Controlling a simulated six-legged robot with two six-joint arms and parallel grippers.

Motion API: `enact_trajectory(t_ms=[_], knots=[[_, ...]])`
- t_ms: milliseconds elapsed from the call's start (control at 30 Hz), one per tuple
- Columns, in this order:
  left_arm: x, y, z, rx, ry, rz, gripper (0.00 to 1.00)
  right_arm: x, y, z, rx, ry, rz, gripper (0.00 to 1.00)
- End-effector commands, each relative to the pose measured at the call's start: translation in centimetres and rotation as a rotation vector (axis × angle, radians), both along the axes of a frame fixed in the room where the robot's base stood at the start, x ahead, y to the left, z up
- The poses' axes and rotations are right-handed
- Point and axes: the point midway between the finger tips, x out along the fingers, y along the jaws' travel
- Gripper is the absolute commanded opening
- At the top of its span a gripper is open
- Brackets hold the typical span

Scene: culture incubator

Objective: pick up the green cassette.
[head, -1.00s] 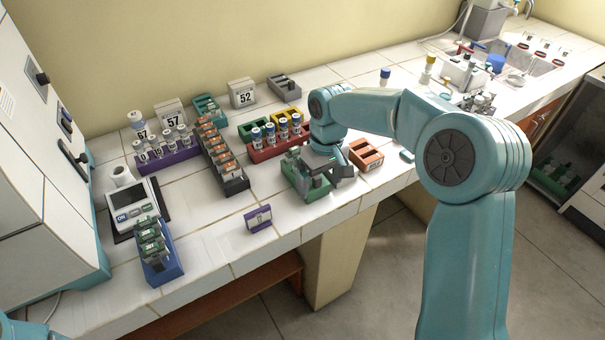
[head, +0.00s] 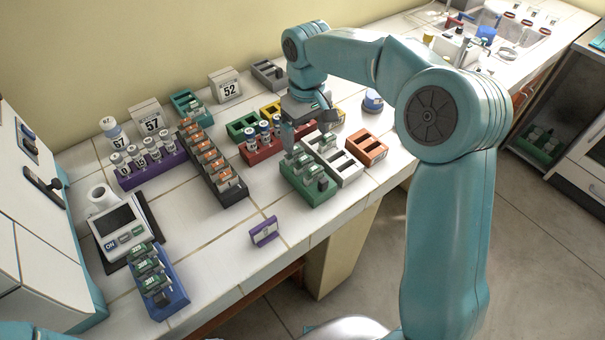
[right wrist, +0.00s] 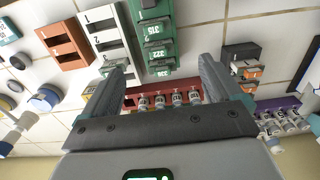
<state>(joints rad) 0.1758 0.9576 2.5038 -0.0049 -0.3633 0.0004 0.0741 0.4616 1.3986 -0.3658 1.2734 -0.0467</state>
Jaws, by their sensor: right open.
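Several green cassettes (head: 300,160) with pale labels stand in a green rack (head: 312,196) near the bench's front edge. They also show in the right wrist view (right wrist: 157,30), top centre. More green cassettes (head: 150,268) stand in a blue rack (head: 172,302) at the left. My right gripper (head: 308,126) is open and empty, above the bench behind the green rack, near the red rack. In the right wrist view its fingers (right wrist: 163,72) are spread, with the end of the green rack between and beyond them. My left gripper is out of view.
A white rack (head: 348,172) and an orange rack (head: 382,146) stand right of the green rack. A red vial rack (head: 258,157) is behind, and a black rack of orange cassettes (head: 232,194) is left. A purple stand (head: 264,232) is in front, with bare tile around it.

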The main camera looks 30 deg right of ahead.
Motion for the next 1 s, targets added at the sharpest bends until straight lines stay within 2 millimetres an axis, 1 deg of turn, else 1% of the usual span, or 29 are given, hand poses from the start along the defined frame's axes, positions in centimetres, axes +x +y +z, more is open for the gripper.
enact_trajectory(t_ms=[67,300,400,500,700,867,900,1000], knots=[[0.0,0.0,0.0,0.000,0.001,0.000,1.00,-0.3,-0.1,-1.0,0.000,0.003,0.000,0.93],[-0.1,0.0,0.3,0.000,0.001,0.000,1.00,-0.8,-0.1,-6.6,0.000,0.007,-0.001,0.93],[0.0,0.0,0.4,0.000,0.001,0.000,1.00,-0.9,-0.1,-8.6,0.001,0.006,0.000,0.93],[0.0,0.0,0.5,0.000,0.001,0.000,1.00,-0.8,-0.2,-10.0,0.001,0.003,-0.002,0.93],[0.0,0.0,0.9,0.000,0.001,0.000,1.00,-0.6,-0.2,-11.5,0.000,0.003,-0.001,0.93],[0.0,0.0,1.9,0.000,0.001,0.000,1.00,-0.4,-0.5,-14.0,0.002,0.006,-0.001,0.93],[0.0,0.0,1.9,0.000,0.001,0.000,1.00,-0.3,-0.5,-14.7,0.001,0.005,0.000,0.93],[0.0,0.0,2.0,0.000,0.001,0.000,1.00,-0.2,-0.5,-15.8,0.001,0.003,-0.001,0.93]])
